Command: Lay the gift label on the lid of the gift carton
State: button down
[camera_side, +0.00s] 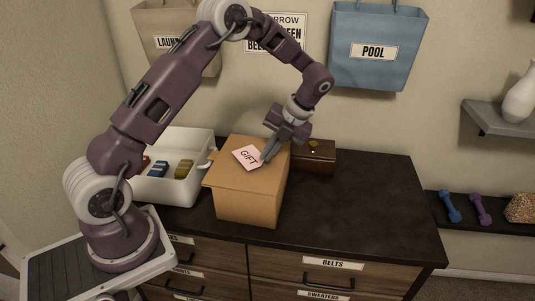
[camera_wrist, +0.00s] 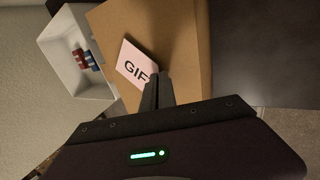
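The gift label (camera_side: 245,156) is a small pale pink card printed "GIFT". It lies over the closed lid of the brown gift carton (camera_side: 250,200), toward the back; I cannot tell whether it rests flat or hovers just above. My gripper (camera_side: 265,157) points down at the label's right edge, with its fingers close together and apparently shut on that edge. In the wrist view the label (camera_wrist: 131,66) reaches out from the fingertips (camera_wrist: 158,82) over the carton lid (camera_wrist: 190,40). The fingers hide its near corner.
A white open bin (camera_side: 190,185) with blue, yellow and red items stands left of the carton. A dark wooden box (camera_side: 318,157) sits behind it to the right. The dark dresser top (camera_side: 365,200) is clear at right. Bags hang on the wall.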

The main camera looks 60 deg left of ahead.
jog(key=shift+f, duration=0.35)
jog(key=shift+f, duration=0.1)
jog(key=c, duration=2)
grip_release()
